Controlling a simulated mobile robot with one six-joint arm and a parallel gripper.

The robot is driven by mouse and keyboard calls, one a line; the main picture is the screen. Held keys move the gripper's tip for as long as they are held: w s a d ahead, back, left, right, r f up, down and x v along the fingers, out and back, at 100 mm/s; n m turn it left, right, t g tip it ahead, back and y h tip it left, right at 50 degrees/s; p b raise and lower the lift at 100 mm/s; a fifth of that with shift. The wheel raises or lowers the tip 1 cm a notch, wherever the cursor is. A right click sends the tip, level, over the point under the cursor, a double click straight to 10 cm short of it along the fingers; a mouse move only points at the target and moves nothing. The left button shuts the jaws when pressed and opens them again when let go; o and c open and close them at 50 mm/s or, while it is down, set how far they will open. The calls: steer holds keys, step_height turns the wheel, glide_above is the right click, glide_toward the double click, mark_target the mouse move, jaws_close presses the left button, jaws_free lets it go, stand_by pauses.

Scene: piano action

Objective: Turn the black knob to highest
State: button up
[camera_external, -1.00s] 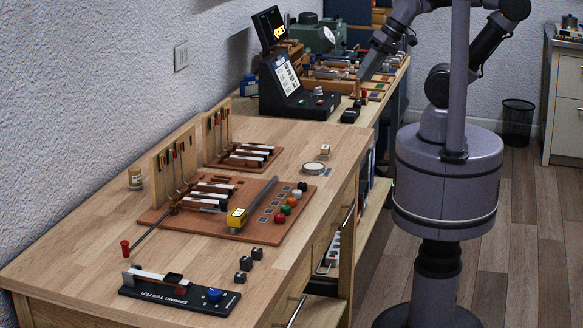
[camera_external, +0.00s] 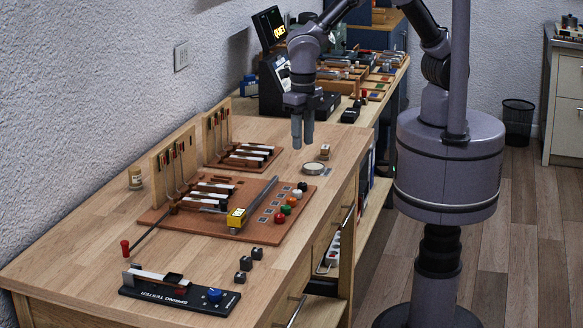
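Several small round knobs stand in a row on the right side of the brown board. The one at the far end (camera_external: 302,186) looks black or very dark; its setting is too small to read. My gripper (camera_external: 302,146) points down above the table, beyond this knob in the picture and apart from it. Its two fingers are close together and hold nothing that I can see; how far they are open is unclear.
Upright wooden racks (camera_external: 174,165) stand on the left. A spring tester (camera_external: 180,293) with a blue knob (camera_external: 214,295) and small black blocks (camera_external: 245,263) are at the front.

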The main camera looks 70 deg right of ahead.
mark_target(302, 187)
step_height(302, 187, down, 12)
steer(key=b, duration=0.3)
steer(key=shift+b, duration=0.3)
jaws_close()
